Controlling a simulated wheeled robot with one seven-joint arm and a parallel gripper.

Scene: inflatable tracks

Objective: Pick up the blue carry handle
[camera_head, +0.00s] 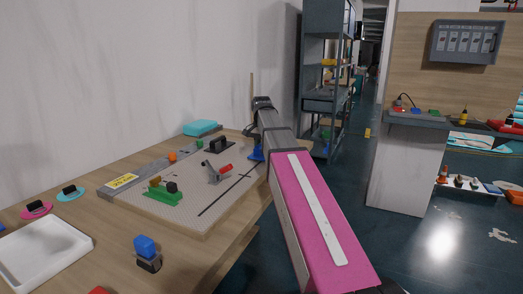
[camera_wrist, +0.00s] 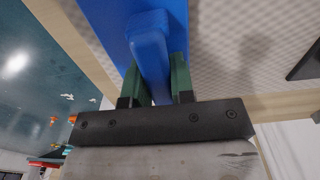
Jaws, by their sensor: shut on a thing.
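The blue carry handle (camera_wrist: 148,38) is between the green fingers of my gripper (camera_wrist: 155,78) in the wrist view. The fingers are shut on its narrow bar. A broad flat blue part (camera_wrist: 103,18) lies beyond the bar. In the head view a blue piece (camera_head: 257,154) shows below the far end of my arm, at the right edge of the pegboard. My gripper itself is mostly hidden there by my arm. I cannot tell whether the handle touches the board.
The beige pegboard (camera_head: 206,220) on the wooden table bears a green piece (camera_head: 163,194), a grey clamp with a red tip (camera_head: 217,171) and a black handle (camera_head: 218,146). A white tray (camera_head: 45,250) and a blue-topped black piece (camera_head: 147,252) are nearer. Open floor lies to the right.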

